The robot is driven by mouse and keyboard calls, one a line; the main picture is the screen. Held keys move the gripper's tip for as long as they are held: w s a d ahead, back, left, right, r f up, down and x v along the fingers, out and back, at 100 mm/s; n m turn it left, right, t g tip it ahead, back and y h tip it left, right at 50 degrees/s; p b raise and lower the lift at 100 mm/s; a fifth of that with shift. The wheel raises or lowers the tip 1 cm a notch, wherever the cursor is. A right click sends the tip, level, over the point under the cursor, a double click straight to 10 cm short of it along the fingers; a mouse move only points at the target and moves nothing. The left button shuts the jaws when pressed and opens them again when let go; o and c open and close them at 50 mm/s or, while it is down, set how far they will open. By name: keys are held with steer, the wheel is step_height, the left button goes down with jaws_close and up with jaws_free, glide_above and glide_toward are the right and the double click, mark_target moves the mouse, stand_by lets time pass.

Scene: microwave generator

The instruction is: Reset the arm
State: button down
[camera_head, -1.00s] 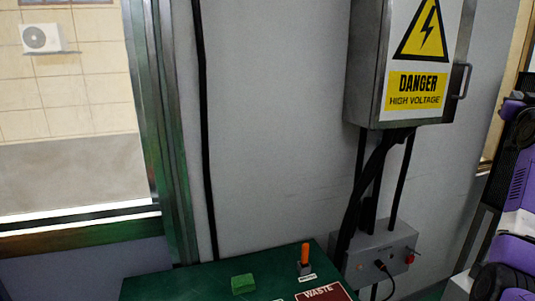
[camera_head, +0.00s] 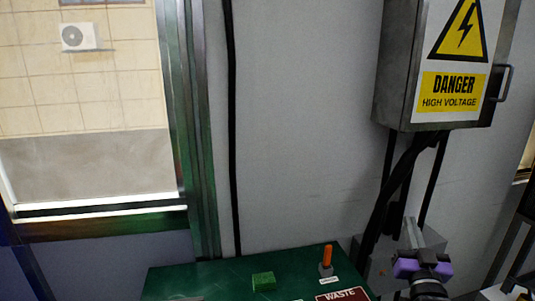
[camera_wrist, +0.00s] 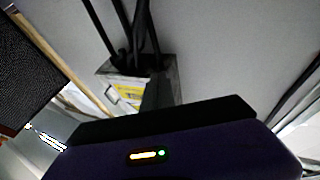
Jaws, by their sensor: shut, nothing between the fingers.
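My gripper (camera_head: 411,230) is at the lower right of the head view, with a purple housing and narrow grey fingers pointing up. It is shut and holds nothing. It overlaps the small grey socket box on the wall in the picture. In the wrist view its purple and black housing fills the bottom, and the dark closed fingers (camera_wrist: 160,85) point up towards the wall box. No object is in contact with the fingers that I can see.
The high-voltage cabinet (camera_head: 430,65) hangs on the wall above my gripper, with black cables (camera_head: 395,190) below it. A green table (camera_head: 215,278) at the bottom carries a green block (camera_head: 263,281), an orange lever (camera_head: 327,258) and a waste sign (camera_head: 342,295). A window is at left.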

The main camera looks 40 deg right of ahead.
steer(key=s+a+f+n+t+y, duration=0.1)
steer(key=s+a+f+n+y, duration=0.15)
steer(key=a, duration=0.55)
steer(key=s+a+f+n+t+y, duration=0.1)
steer(key=a+f+y, duration=0.15)
steer(key=a, duration=0.65)
steer(key=s+a+f+n+t+y, duration=0.1)
steer(key=a+f+y, duration=0.15)
steer(key=a, duration=0.55)
steer(key=s+a+f+n+g+y, duration=0.1)
steer(key=s+a+y, duration=0.3)
steer(key=s+a, duration=0.4)
steer(key=s+a+f+n+g+y, duration=0.1)
steer(key=s+a+f+n+y, duration=0.3)
steer(key=s+a, duration=0.3)
steer(key=shift+s+a+f+y, duration=0.25)
steer(key=shift+s+a+y, duration=0.2)
steer(key=shift+a, duration=0.6)
